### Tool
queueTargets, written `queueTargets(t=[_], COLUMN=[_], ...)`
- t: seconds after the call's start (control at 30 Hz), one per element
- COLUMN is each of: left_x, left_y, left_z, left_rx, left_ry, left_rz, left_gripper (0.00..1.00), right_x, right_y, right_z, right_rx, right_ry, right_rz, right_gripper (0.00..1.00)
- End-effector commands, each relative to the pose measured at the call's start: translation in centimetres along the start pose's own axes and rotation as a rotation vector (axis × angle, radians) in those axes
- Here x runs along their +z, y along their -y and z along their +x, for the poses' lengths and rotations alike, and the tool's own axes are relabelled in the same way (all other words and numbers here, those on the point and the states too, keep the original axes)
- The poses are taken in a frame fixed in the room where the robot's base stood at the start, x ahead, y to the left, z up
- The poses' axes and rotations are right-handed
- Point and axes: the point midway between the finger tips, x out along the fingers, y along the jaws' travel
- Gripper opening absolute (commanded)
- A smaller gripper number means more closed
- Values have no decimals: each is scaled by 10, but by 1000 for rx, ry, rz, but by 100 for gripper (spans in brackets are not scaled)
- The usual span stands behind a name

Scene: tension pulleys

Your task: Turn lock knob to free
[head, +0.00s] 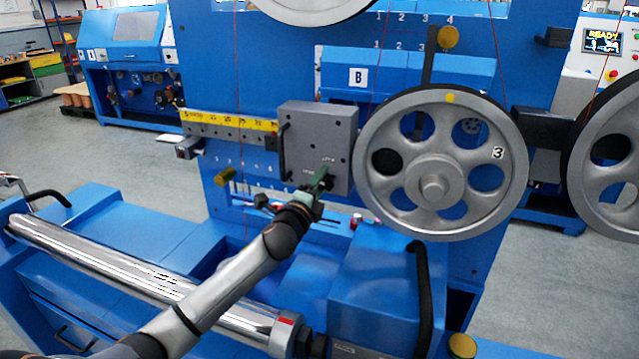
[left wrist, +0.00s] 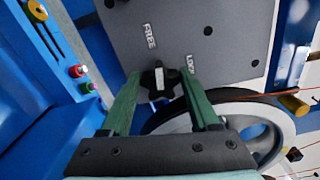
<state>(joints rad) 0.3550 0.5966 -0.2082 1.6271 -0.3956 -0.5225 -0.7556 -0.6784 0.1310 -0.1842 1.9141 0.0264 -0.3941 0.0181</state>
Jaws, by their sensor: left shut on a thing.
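The lock knob (left wrist: 158,82) is black and lobed, with a white bar on its face, and sits on the grey plate (left wrist: 215,20). In the left wrist view the word FREE (left wrist: 150,35) and the word LOCK (left wrist: 191,64) are printed beside it. The white bar looks upright in that view, and I cannot tell which word it marks. My left gripper (head: 321,180) reaches the lower part of the grey block (head: 318,125). Its green fingers stand on both sides of the knob and are shut on it. In the head view the gripper hides the knob. My right gripper is out of view.
A large spoked pulley (head: 440,165) marked 3 stands just right of the block. A black handle (head: 284,150) is on the block's left side, and a yellow scale (head: 230,121) runs left. A polished roller (head: 120,262) lies below my arm.

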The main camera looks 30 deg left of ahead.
Motion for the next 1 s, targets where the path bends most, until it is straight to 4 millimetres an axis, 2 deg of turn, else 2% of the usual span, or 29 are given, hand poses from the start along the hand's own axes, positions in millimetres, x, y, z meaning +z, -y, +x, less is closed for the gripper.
queueTargets(t=[0.33,0.93,0.97,1.0], left_x=[-1,-1,-1,-1], left_y=[-2,-2,-2,-2], left_z=[0,0,0,0], left_rx=[2,1,1,1], left_ry=[-1,-2,-3,-2], left_rz=[-159,-193,-193,-193], left_gripper=[6,6,65,69], right_x=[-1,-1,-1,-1], right_y=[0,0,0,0], right_z=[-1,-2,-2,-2], right_rx=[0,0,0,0], right_ry=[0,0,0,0], right_rz=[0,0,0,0], right_gripper=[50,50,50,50])
